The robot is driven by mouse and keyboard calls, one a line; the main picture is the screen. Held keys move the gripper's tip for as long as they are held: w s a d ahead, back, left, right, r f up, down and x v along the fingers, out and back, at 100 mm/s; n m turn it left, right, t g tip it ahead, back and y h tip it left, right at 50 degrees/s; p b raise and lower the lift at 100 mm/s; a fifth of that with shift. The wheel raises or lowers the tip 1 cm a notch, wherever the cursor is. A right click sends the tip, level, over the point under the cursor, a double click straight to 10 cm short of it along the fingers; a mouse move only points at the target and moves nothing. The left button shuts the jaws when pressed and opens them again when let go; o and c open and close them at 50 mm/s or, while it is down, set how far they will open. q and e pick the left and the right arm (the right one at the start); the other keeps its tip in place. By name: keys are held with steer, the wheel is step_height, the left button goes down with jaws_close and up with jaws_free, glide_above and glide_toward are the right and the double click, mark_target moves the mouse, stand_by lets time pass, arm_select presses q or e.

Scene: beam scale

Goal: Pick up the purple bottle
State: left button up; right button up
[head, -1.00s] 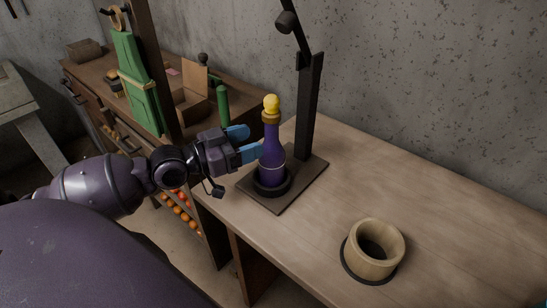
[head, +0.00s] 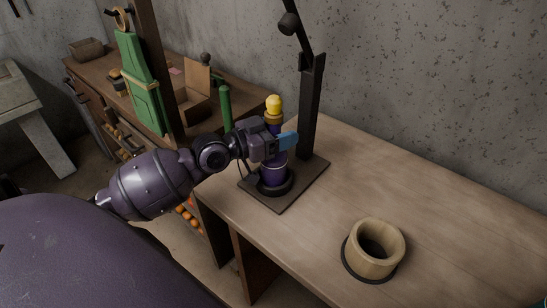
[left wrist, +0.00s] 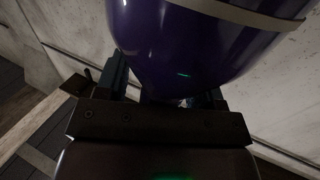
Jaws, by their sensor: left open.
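The purple bottle (head: 273,177) with a yellow stopper stands upright in a dark ring on the square base of the beam scale (head: 311,110). My left gripper (head: 286,143) is open at the bottle's upper body, with a blue finger showing in front of it and the gripper body hiding part of the bottle. In the left wrist view the bottle (left wrist: 195,45) fills the top, with the fingers (left wrist: 165,90) low on either side of it. Whether the fingers touch the bottle cannot be told.
A wooden cup (head: 375,246) on a dark ring stands at the table's front. The table (head: 440,215) is clear to the right. Behind are a shelf with a green panel (head: 143,85), an open box (head: 196,90) and a green cylinder (head: 226,107).

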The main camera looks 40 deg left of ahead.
arm_select(q)
jaws_close()
stand_by(0.3)
steer(key=shift+r, duration=0.15)
step_height(320, 180, up, 10)
steer(key=p, duration=0.2)
stand_by(0.6)
